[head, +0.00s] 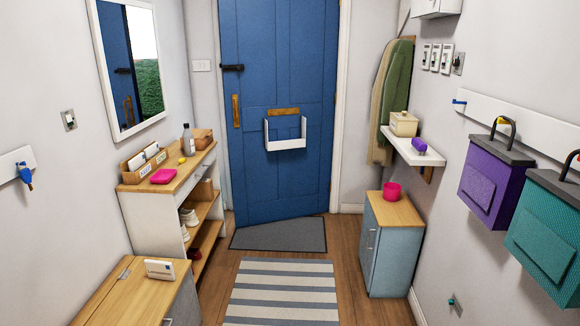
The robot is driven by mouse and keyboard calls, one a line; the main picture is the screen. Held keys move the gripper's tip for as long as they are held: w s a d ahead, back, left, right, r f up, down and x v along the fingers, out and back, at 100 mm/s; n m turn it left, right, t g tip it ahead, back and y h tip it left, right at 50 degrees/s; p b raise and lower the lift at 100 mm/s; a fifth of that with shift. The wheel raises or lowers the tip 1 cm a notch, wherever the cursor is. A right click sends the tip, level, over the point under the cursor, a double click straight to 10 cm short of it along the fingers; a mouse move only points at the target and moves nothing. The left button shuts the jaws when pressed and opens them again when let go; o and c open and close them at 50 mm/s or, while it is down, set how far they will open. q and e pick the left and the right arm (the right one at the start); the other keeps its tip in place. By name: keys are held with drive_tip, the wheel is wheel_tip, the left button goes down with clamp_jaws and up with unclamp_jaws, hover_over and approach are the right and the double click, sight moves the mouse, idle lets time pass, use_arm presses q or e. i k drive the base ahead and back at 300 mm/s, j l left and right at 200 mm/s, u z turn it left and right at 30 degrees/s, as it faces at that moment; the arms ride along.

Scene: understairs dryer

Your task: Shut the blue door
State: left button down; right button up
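The blue door (275,190) is at the far end of the hallway in the head view. Its bottom edge slants, with the left corner nearer to me than the right, so it appears to stand a little ajar into the room. A black latch (232,68) and a vertical brass plate (236,111) are at its left edge. A brass letter slot (283,112) with a white wire or panel basket (285,145) is at its middle. Neither of my grippers is in view.
A grey doormat (280,235) lies at the door's foot, with a striped rug (282,292) nearer. A wooden-topped shelf unit (150,213) lines the left. A blue-grey cabinet (391,245) stands right, below a white shelf (412,148). The floor between is clear.

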sight(280, 108)
drive_tip(key=i, duration=2)
